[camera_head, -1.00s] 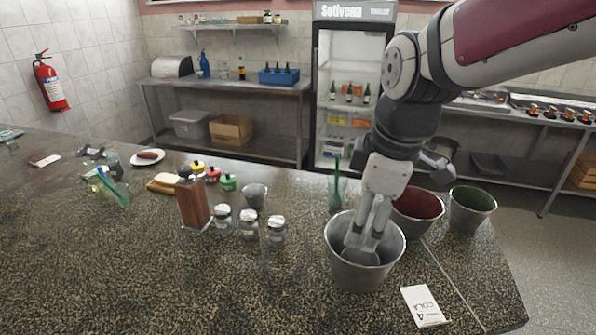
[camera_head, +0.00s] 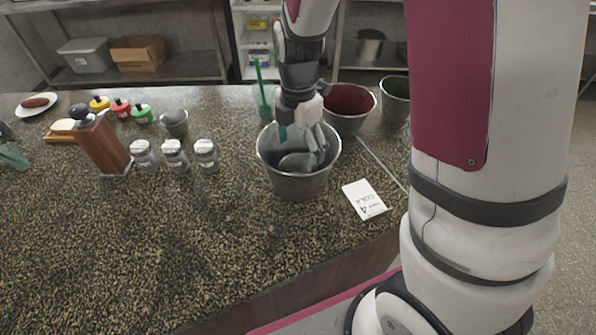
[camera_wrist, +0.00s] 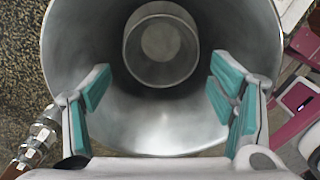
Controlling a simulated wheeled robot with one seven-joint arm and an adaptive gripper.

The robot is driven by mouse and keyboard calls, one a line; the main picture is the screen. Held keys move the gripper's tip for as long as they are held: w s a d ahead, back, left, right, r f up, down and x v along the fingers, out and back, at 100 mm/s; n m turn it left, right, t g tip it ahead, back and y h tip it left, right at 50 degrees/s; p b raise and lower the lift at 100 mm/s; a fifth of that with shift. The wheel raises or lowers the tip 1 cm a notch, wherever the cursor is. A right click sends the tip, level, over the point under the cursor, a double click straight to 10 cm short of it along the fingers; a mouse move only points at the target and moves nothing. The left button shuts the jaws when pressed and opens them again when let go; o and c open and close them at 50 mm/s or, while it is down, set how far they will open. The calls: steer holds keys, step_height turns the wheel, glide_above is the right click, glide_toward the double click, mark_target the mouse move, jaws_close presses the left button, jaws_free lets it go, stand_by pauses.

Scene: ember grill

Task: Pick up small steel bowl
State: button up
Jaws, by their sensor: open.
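A small steel bowl (camera_head: 297,163) sits low inside a large steel bucket (camera_head: 284,184) on the counter. In the wrist view the small bowl's round rim and bottom (camera_wrist: 161,45) show inside the bucket's wall (camera_wrist: 245,35). My gripper (camera_head: 304,142) points down into the bucket mouth. In the wrist view my gripper (camera_wrist: 162,82) is open, its teal finger pads on either side with nothing between them. The bowl appears beyond the fingertips, toward the top of that view. Another small grey metal bowl (camera_head: 174,123) stands on the counter to the left.
A red-lined bucket (camera_head: 350,107) and a green-lined bucket (camera_head: 396,95) stand behind and to the right. A white card (camera_head: 364,199) lies right of the steel bucket. Jars (camera_head: 174,156) and a wooden mill (camera_head: 102,146) stand left. The front counter is clear.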

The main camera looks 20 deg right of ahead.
mark_target(299, 168)
steer(key=shift+s+f+p, duration=0.1)
steer(key=shift+f+p, duration=0.35)
steer(key=shift+f, duration=3.05)
steer(key=c, duration=0.8)
